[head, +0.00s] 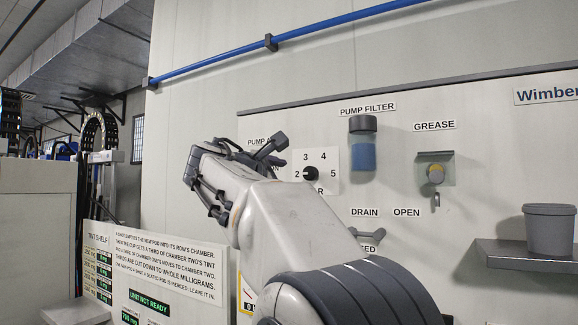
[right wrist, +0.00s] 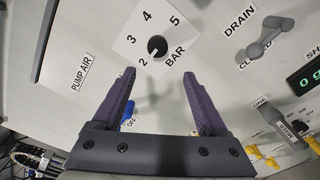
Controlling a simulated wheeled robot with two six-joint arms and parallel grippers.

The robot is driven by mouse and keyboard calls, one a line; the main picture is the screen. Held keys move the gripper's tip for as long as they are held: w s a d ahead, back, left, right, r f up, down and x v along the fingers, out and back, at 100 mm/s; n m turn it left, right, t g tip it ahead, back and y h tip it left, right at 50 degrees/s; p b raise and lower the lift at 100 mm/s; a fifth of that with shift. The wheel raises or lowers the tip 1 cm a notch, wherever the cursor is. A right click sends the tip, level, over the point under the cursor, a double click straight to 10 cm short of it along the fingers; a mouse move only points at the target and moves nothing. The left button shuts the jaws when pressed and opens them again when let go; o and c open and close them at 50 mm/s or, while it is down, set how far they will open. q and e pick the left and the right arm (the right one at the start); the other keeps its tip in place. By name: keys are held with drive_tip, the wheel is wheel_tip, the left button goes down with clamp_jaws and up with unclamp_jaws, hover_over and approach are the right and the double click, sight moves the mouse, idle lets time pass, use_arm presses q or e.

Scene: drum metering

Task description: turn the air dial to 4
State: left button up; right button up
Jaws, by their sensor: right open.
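The air dial is a black round knob (head: 310,173) on a white plate marked 2, 3, 4, 5 and BAR, fixed to the pale wall panel. It also shows in the right wrist view (right wrist: 157,46), where its light pointer mark seems to face the 2. My right gripper (right wrist: 158,73) is open and empty, its two dark fingers apart, with the knob seen beyond and between the fingertips, not touched. In the head view my right gripper (head: 272,150) is just left of the dial, and my arm hides part of the plate's lower left. My left gripper is not in view.
The pump filter (head: 362,150), grease fitting (head: 437,174) and drain lever (head: 370,238) are on the panel right of the dial. A blue handle (right wrist: 128,112) marked OFF is near my left finger in the wrist view. A grey tub (head: 549,230) stands on a shelf at right.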

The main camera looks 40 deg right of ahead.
sight(309, 173)
drive_tip(key=p+x, duration=0.1)
drive_tip(key=x, duration=0.2)
drive_tip(key=r+p+x, duration=0.1)
drive_tip(key=p+x, duration=0.1)
drive_tip(key=x, duration=0.1)
drive_tip(key=p+x, duration=0.2)
drive_tip(key=x, duration=0.2)
drive_tip(key=shift+s+d+r, duration=0.1)
drive_tip(key=shift+s+r, duration=0.15)
drive_tip(key=shift+s, duration=0.15)
drive_tip(key=shift+w+d+f, duration=0.15)
drive_tip(key=shift+d, duration=0.25)
